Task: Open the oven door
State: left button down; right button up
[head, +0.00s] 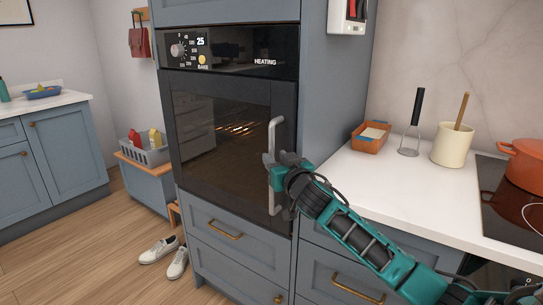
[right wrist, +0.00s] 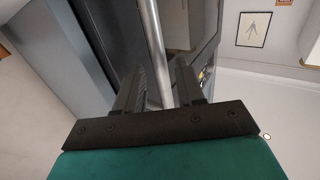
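The oven door (head: 215,130) is a dark glass panel in a blue tall cabinet and looks shut, flush with its frame. Its pale metal handle (head: 272,134) stands upright along the door's right edge. My right gripper (head: 275,172) is at the lower half of this handle. In the right wrist view the handle (right wrist: 152,45) runs between the two dark fingers of my right gripper (right wrist: 158,85), with a narrow gap showing on each side. The fingers look open around the bar. My left gripper is not in view.
A control panel (head: 232,50) sits above the door and drawers (head: 236,240) below it. The white counter (head: 400,190) at right holds an orange tray (head: 370,138), a utensil crock (head: 452,146) and an orange pot (head: 525,165). Shoes (head: 160,250) lie on the floor left of the cabinet.

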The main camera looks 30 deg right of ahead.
aim_at(273, 156)
jog(key=shift+w+d, duration=0.2)
jog(key=shift+w, duration=0.65)
jog(key=shift+w+d, duration=0.15)
jog(key=shift+w, duration=0.7)
grip_shut()
